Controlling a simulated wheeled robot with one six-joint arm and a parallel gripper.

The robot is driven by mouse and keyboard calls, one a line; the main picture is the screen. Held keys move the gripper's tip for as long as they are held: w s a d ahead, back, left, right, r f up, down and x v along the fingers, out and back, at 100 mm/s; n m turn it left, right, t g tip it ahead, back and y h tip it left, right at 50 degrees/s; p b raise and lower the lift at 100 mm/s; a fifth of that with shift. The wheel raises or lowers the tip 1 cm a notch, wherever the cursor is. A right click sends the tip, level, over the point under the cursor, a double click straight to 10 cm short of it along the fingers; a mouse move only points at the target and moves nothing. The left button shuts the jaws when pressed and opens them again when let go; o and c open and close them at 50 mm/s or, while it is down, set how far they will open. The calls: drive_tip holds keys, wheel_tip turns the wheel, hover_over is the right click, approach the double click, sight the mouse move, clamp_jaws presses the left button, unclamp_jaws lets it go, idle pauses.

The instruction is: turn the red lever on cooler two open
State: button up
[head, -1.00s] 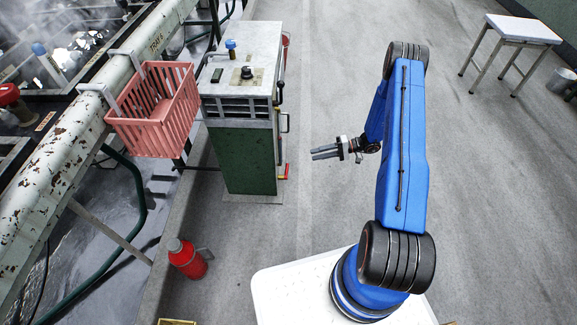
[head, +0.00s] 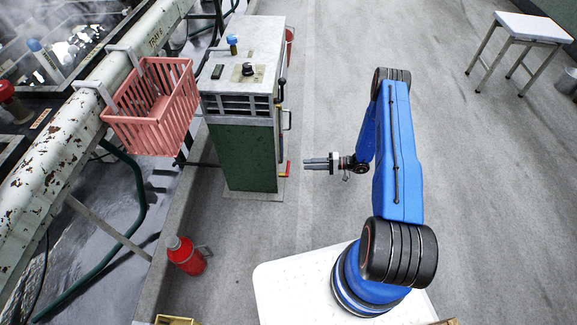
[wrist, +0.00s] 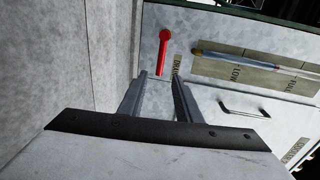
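The cooler (head: 238,155) is a grey-topped cabinet with a green lower front, left of my arm in the head view. The wrist view shows its side panel (wrist: 225,35) with a red lever (wrist: 164,50), whose round end is at the top and whose bar hangs down. In the head view only a bit of red shows low on the cooler's right edge. My gripper (wrist: 161,78) is open and empty, its two fingers apart and pointing toward the panel below the lever. In the head view my gripper (head: 306,164) is right of the cooler, with a gap between.
A gauge strip (wrist: 250,62) and a black handle (wrist: 245,110) are on the panel. A pink basket (head: 152,107) hangs from the pipe rail (head: 75,125). A red flask (head: 185,256) stands on the floor. A white-topped table (head: 533,27) is far right. Floor between is clear.

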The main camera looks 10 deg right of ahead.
sight(288, 164)
drive_tip(key=x, duration=1.1)
clamp_jaws()
